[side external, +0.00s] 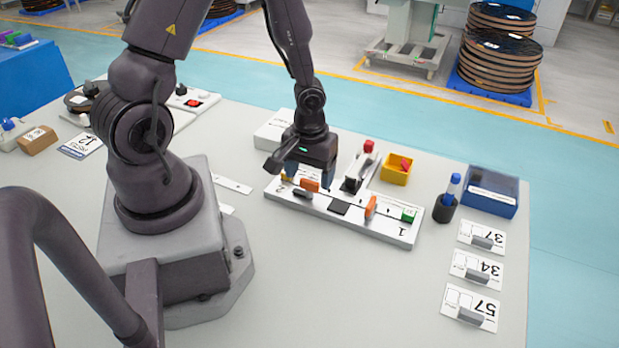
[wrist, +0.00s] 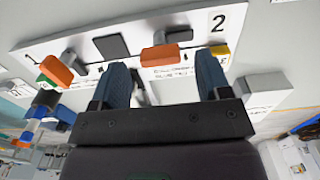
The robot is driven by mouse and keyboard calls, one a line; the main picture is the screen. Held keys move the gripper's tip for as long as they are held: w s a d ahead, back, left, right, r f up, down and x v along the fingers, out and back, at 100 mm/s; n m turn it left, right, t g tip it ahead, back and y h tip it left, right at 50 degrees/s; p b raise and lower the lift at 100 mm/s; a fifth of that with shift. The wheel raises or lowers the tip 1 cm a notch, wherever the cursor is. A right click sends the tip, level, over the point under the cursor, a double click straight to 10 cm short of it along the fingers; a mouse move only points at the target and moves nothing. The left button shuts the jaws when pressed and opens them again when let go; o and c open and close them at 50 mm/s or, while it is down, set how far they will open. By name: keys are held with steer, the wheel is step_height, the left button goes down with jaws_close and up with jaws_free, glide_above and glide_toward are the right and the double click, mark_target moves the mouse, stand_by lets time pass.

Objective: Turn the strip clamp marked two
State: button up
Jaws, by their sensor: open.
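A white board (side external: 330,211) lies on the table, with a 1 at its right end in the side view. In the wrist view a 2 (wrist: 218,21) marks its other end. Near the 2 is a clamp with an orange lever (wrist: 158,56) and a dark grey block (wrist: 180,35); the lever also shows in the side view (side external: 309,185). The second orange lever (side external: 370,207) stands nearer the 1. My gripper (wrist: 162,72) is open over the 2 half of the board. In the wrist view the clamp's orange lever appears between its fingertips; contact cannot be told.
A yellow block (wrist: 220,52) sits beside the clamp near the 2. The table in front of the board is clear.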

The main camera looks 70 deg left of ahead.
steer(key=shift+f, duration=0.9)
steer(key=c, duration=0.9)
